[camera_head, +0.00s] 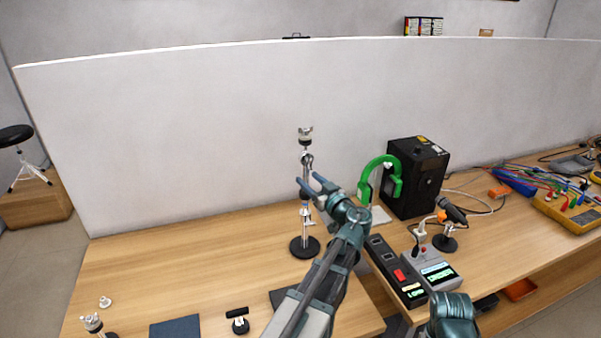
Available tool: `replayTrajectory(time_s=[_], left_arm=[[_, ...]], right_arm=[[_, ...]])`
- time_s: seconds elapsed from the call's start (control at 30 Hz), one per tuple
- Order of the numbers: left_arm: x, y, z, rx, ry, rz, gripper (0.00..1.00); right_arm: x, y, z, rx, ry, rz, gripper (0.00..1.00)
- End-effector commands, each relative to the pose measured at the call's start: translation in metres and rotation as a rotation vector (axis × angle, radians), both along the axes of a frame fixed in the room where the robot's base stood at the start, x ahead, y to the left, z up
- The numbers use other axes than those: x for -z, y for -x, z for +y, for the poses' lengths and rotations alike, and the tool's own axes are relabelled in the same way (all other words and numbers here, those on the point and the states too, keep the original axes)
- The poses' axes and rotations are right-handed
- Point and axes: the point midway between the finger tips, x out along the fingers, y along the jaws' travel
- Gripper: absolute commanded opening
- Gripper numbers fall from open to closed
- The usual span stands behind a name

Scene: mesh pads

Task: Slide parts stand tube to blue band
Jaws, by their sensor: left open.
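The parts stand (304,230) stands upright on a round black base (304,247) on the wooden bench. Its slim pole carries a metal-looking fitting (305,135) at the top and a round joint (307,158) just below. My left gripper (312,183) is open at about mid-height of the stand, with its fingers pointing at the pole. The fingers and wrist partly cover the pole, so I cannot tell whether they touch it. I cannot make out a blue band clearly apart from the bluish fingers. My right gripper's fingers do not show.
Right of the stand are a green curved holder (366,181), a black box (417,178), a long black device (396,271) and a grey meter (437,269). A dark pad (175,328) lies at front left. A grey partition (200,140) rises behind. The bench left of the stand is mostly clear.

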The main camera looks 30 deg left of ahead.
Motion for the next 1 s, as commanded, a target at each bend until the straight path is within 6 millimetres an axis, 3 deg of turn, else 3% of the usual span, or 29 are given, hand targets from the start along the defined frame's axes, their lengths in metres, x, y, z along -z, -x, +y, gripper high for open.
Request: replayTrajectory(time_s=[0.1,0.33,0.77,1.0], left_arm=[[0.0,-0.013,0.02,-0.002,0.0,0.0,0.56],[0.0,-0.025,0.044,0.0,0.0,0.0,0.56],[0.0,-0.028,0.05,0.001,0.001,0.0,0.56],[0.0,-0.028,0.05,0.0,0.001,0.0,0.16]], right_arm=[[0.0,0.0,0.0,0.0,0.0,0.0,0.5],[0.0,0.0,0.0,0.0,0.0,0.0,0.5],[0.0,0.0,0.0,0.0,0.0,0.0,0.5],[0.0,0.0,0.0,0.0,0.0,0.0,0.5]])
